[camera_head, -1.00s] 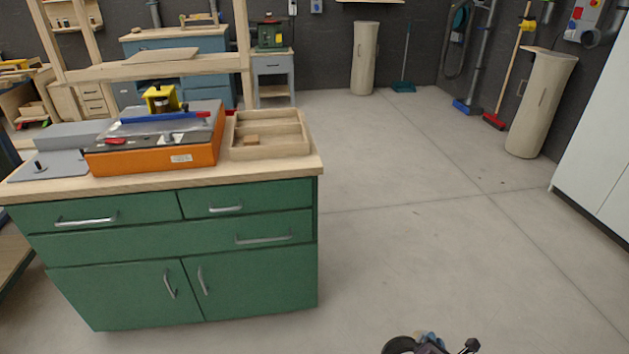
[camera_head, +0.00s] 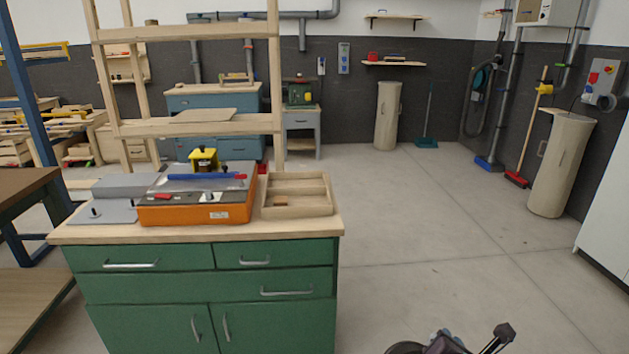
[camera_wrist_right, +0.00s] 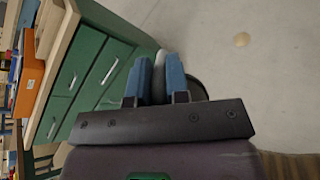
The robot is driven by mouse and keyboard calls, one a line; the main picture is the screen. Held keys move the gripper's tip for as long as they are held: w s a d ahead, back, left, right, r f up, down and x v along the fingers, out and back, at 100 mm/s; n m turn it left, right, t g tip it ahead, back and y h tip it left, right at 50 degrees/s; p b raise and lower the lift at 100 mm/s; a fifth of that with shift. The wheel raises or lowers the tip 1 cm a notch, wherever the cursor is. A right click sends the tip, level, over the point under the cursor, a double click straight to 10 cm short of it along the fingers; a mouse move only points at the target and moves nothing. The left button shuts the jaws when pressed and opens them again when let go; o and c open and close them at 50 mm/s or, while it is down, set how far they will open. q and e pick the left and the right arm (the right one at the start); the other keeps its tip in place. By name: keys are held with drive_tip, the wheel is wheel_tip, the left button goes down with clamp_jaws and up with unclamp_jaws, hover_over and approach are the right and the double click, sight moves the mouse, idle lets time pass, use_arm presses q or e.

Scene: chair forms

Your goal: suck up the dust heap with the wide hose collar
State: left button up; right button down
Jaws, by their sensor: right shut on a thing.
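In the right wrist view a small tan round heap (camera_wrist_right: 241,39), which looks like the dust heap, lies on the grey floor ahead and to the right of my right gripper. My right gripper (camera_wrist_right: 166,76) has blue fingers shut on a light grey piece (camera_wrist_right: 159,62). A dark round rim (camera_wrist_right: 200,88), perhaps the wide hose collar, shows behind the fingers, mostly hidden. It is clear of the heap in the picture. In the head view my right gripper (camera_head: 446,336) is at the bottom edge, beside a dark curved rim (camera_head: 405,348). I cannot make out the heap there. My left gripper is not in view.
A green cabinet (camera_head: 200,285) stands at left, with an orange machine (camera_head: 200,208) and wooden tray (camera_head: 297,194) on top. A white cabinet (camera_head: 606,225) is at right. The middle floor is clear.

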drive_tip(key=s+a+r+n+y+p, duration=0.1)
drive_tip(key=s+a+r+n+y, duration=0.2)
drive_tip(key=r, duration=0.7)
drive_tip(key=s+a, duration=0.2)
drive_tip(key=s, duration=0.2)
drive_tip(key=shift+r+t+y+p, duration=0.2)
drive_tip(key=shift+t+y+p, duration=0.1)
drive_tip(key=shift+t+p, duration=0.1)
drive_tip(key=shift+d, duration=0.1)
